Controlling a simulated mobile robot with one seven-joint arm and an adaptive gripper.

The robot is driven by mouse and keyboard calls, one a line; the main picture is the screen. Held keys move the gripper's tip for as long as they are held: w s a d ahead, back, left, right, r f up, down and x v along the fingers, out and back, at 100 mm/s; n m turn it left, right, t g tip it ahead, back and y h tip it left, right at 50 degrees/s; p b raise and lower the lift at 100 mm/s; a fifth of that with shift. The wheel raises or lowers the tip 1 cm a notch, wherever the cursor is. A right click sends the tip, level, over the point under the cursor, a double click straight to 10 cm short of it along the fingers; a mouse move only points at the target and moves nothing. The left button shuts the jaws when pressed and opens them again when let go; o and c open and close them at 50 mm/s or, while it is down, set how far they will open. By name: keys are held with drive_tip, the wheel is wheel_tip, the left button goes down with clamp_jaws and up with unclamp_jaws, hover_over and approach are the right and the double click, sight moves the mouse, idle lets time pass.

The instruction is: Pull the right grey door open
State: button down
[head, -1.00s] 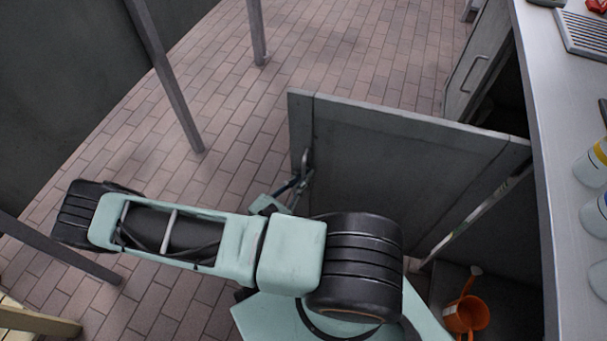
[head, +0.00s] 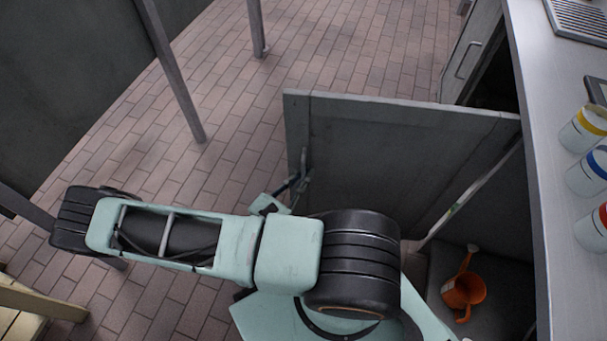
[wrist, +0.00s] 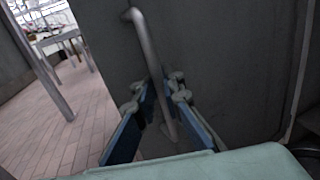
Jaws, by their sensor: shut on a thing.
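The right grey door (head: 400,160) stands wide open, swung out from the cabinet under the counter. Its metal handle (wrist: 146,45) runs down the door face in the wrist view. My gripper (wrist: 160,98) has its blue-padded fingers around the lower part of the handle and is shut on it. In the head view my gripper (head: 291,187) is small, at the door's free edge, and partly hidden behind my arm.
An orange watering can (head: 463,290) sits inside the open cabinet. A second grey door (head: 470,58) stands farther along the counter (head: 545,190), which holds bottles with coloured caps (head: 588,128). Metal posts (head: 175,75) stand on the tiled floor at left. A wooden bench edge (head: 35,305) is at lower left.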

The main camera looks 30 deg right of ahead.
drive_tip(key=shift+w+a, duration=0.15)
drive_tip(key=c, duration=2.1)
unclamp_jaws()
